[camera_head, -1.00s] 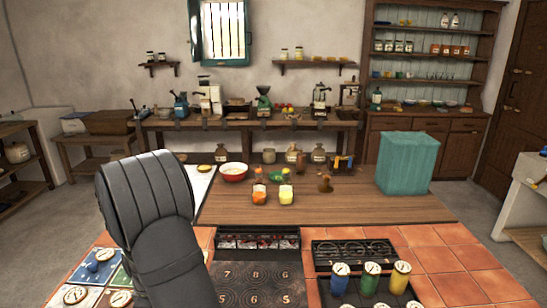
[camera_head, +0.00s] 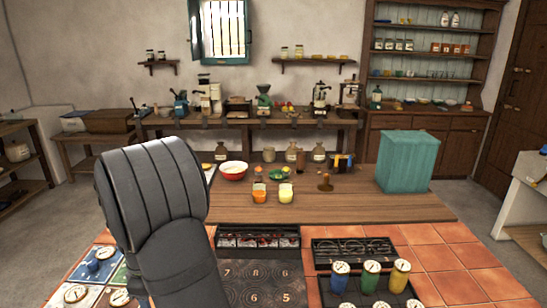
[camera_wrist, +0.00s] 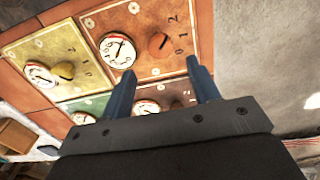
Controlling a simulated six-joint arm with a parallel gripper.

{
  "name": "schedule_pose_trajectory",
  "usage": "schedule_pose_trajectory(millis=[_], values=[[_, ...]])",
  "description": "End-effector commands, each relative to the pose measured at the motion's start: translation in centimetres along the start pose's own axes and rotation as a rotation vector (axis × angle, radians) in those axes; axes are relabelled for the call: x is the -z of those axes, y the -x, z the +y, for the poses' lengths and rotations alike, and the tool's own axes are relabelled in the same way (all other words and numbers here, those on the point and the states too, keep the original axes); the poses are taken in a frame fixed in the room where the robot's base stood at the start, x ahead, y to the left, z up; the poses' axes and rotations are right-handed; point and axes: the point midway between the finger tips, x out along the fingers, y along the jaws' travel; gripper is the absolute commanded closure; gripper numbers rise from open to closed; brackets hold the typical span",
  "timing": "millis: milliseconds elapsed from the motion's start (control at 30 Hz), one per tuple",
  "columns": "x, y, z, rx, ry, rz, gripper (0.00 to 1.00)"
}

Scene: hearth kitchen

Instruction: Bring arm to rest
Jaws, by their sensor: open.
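My gripper (camera_wrist: 157,90) shows in the wrist view with its two blue fingers apart and nothing between them. It hangs above coloured tiles that carry dials and knobs. An orange tile (camera_wrist: 178,18) with a white dial (camera_wrist: 118,50) and an orange knob (camera_wrist: 160,45) lies beyond the fingertips. A yellow tile (camera_wrist: 38,50) is to its left and a green tile (camera_wrist: 85,104) is nearer. In the head view my dark arm covers the left foreground and hides the gripper.
A teal box (camera_head: 408,161) stands at the right of the wooden counter (camera_head: 350,208). A red-rimmed bowl (camera_head: 233,171), an orange cup (camera_head: 260,196) and a pale yellow cup (camera_head: 286,195) stand left of it. Several dial-topped canisters (camera_head: 371,277) stand at the front right.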

Motion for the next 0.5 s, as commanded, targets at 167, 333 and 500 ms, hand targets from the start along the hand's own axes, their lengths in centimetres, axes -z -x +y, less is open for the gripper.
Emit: schedule_pose_trajectory(millis=[167, 333, 500], values=[[0.1, 3.8, 0.1, -0.004, 0.0, 0.004, 0.45], [0.1, 7.1, 0.1, -0.003, 0.0, 0.003, 0.45], [0.0, 10.6, 0.0, -0.004, 0.0, 0.004, 0.45]])
